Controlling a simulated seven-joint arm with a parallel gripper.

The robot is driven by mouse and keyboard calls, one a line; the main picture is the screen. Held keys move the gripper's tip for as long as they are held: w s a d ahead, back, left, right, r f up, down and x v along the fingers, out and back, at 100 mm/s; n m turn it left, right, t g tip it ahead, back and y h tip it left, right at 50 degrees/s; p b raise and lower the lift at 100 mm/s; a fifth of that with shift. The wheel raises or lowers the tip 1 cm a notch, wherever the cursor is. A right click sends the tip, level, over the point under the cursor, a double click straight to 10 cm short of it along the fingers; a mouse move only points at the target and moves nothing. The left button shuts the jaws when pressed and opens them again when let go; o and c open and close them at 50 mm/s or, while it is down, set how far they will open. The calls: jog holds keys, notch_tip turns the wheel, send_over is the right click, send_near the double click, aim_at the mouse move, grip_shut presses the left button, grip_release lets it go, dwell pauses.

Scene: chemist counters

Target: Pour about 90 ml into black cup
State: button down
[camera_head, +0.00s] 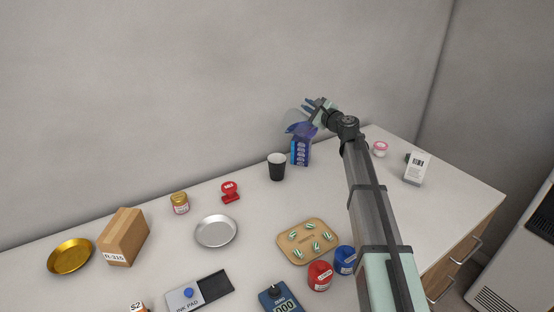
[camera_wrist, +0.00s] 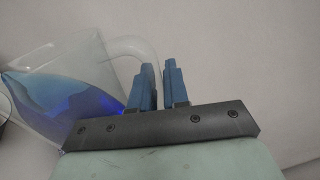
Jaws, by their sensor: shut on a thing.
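The black cup (camera_head: 277,170) with a pale inside stands upright on the counter, left of a blue-purple carton. My gripper (camera_head: 309,103) is above and to the right of the cup, high over the counter. In the wrist view my blue fingers (camera_wrist: 160,88) are close together at the clear handle of a glass jug (camera_wrist: 62,90). The jug holds blue liquid (camera_wrist: 75,98) and is tilted. In the head view the jug (camera_head: 298,121) shows partly, up beside my gripper and just above the carton. No stream into the cup can be made out.
The blue-purple carton (camera_head: 300,152) stands right of the cup. A silver dish (camera_head: 216,232), red stamp (camera_head: 230,192) and gold-lidded jar (camera_head: 180,203) lie to the left. A tan tray (camera_head: 290,256) is in front. A white box (camera_head: 417,168) and pink-lidded jar (camera_head: 380,149) stand at right.

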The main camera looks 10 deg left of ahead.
jog(key=shift+s+a+r+n, duration=0.2)
jog(key=shift+s+a+n, duration=0.55)
jog(key=shift+n, duration=0.65)
dwell(1.9)
jog(key=shift+w+d+f+m, duration=0.1)
jog(key=shift+w+d+m, duration=0.6)
jog(key=shift+m, duration=0.4)
jog(key=shift+w+d+f+m, duration=0.2)
jog(key=shift+w+d+m, duration=0.1)
jog(key=shift+m, duration=0.6)
jog(key=shift+w+d+f+m, duration=0.2)
jog(key=shift+w+d+m, duration=0.1)
jog(key=shift+m, duration=0.6)
jog(key=shift+w, duration=0.1)
